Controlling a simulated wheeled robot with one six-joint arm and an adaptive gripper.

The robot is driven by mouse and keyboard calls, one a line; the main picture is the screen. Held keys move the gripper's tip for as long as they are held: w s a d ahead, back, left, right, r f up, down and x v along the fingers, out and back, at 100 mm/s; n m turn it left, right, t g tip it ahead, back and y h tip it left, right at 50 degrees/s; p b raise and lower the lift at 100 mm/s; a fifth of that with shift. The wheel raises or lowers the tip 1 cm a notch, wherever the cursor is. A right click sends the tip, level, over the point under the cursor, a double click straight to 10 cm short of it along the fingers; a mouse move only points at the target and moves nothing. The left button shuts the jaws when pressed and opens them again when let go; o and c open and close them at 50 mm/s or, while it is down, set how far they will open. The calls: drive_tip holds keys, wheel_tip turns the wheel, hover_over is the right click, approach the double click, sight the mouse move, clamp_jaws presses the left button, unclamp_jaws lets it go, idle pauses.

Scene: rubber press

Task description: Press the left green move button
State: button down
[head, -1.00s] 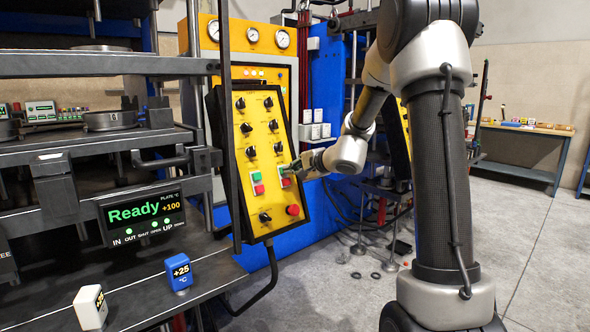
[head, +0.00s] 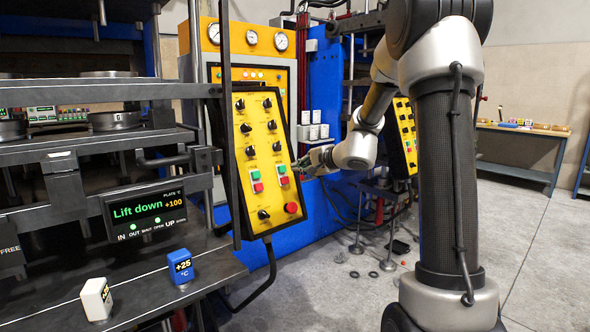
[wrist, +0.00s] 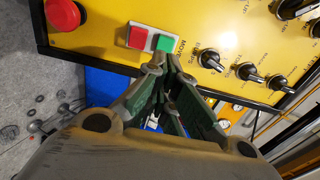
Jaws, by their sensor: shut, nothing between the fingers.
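The tilted yellow control panel (head: 268,140) carries two green-over-red button pairs. The left green button (head: 255,175) sits above a red button (head: 258,187), uncovered and apart from my gripper. The right pair has a green button (head: 282,169) above a red one (head: 285,180). My gripper (head: 302,166) is shut and empty beside the panel's right edge, close to the right pair. In the wrist view, my fingertips (wrist: 166,64) are near a green button (wrist: 163,44) beside a red one (wrist: 137,37) labelled MOVE, seemingly the right pair. The left pair does not show there.
A red stop button (head: 291,208) and several black knobs (head: 249,151) share the panel. The press display (head: 145,212) reads "Lift down" and +100. A blue +25 block (head: 180,265) and a white block (head: 96,299) stand on the front ledge. Floor at right is open.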

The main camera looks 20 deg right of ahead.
drive_tip(key=v, duration=0.7)
drive_tip(key=shift+s+r, duration=0.25)
drive_tip(key=shift+s, duration=0.05)
drive_tip(key=s+a+f+n+g+y, duration=0.1)
drive_tip(key=s+a+f+n+g, duration=0.2)
drive_tip(key=s, duration=0.6)
drive_tip(key=s+a+f+n+g, duration=0.1)
drive_tip(key=s+f+n+g, duration=0.1)
drive_tip(key=s+f+g, duration=0.5)
drive_tip(key=s+d+r+n+h, duration=0.1)
drive_tip(key=s+r+n+h, duration=0.1)
drive_tip(key=s, duration=0.7)
drive_tip(key=s+r+n+t+h, duration=0.1)
drive_tip(key=s+r+n+h, duration=0.2)
drive_tip(key=s+n, duration=0.4)
drive_tip(key=shift+s+d+r, duration=0.4)
drive_tip(key=shift+s+r, duration=0.3)
drive_tip(key=shift+s, duration=0.45)
